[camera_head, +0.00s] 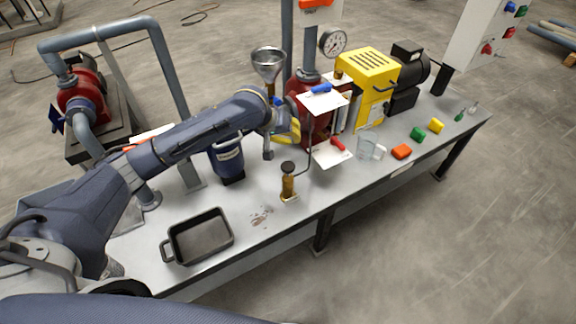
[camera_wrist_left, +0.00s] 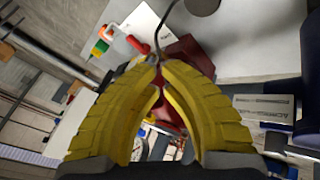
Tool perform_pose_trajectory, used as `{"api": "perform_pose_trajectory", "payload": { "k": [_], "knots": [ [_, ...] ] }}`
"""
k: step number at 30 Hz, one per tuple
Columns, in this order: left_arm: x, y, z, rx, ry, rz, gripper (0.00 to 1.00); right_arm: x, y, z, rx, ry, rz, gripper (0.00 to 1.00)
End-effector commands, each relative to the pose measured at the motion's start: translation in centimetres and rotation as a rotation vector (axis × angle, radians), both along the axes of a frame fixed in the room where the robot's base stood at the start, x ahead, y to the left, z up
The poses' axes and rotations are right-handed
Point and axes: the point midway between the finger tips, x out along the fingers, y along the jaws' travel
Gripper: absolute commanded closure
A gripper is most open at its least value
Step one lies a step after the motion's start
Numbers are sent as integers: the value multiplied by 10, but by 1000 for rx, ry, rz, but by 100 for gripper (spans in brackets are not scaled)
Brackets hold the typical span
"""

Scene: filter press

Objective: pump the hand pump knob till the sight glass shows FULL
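The hand pump (camera_head: 288,186) is a small brass cylinder standing upright near the table's front edge, with a round black knob (camera_head: 288,167) on top. A thin dark hose curves from it toward the red press body (camera_head: 305,88). My left gripper (camera_head: 296,130), with yellow fingers, is above and behind the knob, apart from it. In the left wrist view its fingertips (camera_wrist_left: 160,70) come together with nothing visible held. A dark round shape (camera_wrist_left: 203,5) is cut off at that view's top edge; I cannot tell if it is the knob. I cannot make out a sight glass reading. My right gripper is not in view.
A clear beaker (camera_head: 366,146) and coloured blocks (camera_head: 402,152) lie to the right.

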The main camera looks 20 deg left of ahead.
Motion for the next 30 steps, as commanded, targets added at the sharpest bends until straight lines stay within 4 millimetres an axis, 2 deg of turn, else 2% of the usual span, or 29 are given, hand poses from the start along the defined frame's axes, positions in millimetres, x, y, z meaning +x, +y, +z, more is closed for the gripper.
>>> {"api": "perform_pose_trajectory", "payload": {
  "k": [5,21,30],
  "knots": [
    [0,0,-10,1,2,1,100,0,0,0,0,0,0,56],
    [0,0,-69,0,2,2,100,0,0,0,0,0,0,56],
    [0,0,-85,1,0,0,100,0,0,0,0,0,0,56]
  ]
}}
